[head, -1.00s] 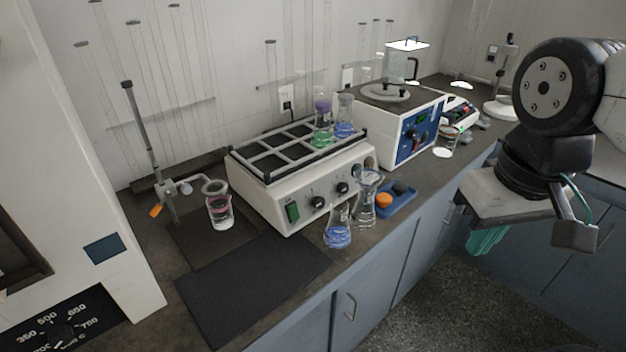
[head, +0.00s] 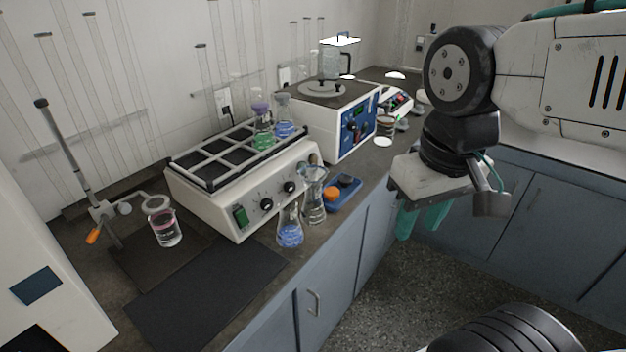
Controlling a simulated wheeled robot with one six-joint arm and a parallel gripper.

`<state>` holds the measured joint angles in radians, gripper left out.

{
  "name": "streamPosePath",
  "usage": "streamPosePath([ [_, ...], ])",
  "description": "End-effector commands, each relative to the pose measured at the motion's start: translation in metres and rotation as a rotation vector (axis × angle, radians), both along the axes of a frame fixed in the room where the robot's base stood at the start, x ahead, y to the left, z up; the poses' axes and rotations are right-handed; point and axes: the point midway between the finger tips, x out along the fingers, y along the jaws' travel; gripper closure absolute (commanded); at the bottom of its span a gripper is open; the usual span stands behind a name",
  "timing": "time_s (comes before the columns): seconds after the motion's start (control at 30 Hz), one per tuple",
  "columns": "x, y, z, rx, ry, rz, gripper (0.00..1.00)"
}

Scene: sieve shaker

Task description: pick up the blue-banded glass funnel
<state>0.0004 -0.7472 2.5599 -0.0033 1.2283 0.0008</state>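I cannot clearly make out a blue-banded glass funnel in the head view. A clear glass piece with a flared top (head: 314,190) stands on the bench in front of the shaker; its outline is funnel-like at the top, but I cannot tell whether it is a funnel or a flask, and no blue band is clear. My gripper (head: 421,224) has two teal fingers pointing down, with a gap between them and nothing held. It hangs at the right, in front of the bench edge and clear of the glassware.
A shaker with a rack (head: 240,180) holds stoppered flasks. A flask of blue liquid (head: 289,232) and a blue tray (head: 346,197) stand near the front edge. A beaker (head: 166,230) stands by a clamp stand. The dark mat (head: 205,295) is bare.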

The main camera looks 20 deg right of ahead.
Motion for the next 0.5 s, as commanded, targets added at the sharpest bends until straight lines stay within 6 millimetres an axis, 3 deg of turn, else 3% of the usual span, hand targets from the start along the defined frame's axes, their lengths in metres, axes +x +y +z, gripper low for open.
streamPosePath([
  [0.03, 0.002, 0.0, -0.004, 0.0, 0.024, 0.001, 0.5],
  [0.17, 0.018, 0.002, -0.016, 0.004, 0.105, 0.005, 0.14],
  [0.37, 0.085, 0.01, -0.039, 0.027, 0.137, 0.032, 0.14],
  [0.5, 0.144, 0.017, -0.063, 0.044, 0.099, 0.063, 0.14],
])
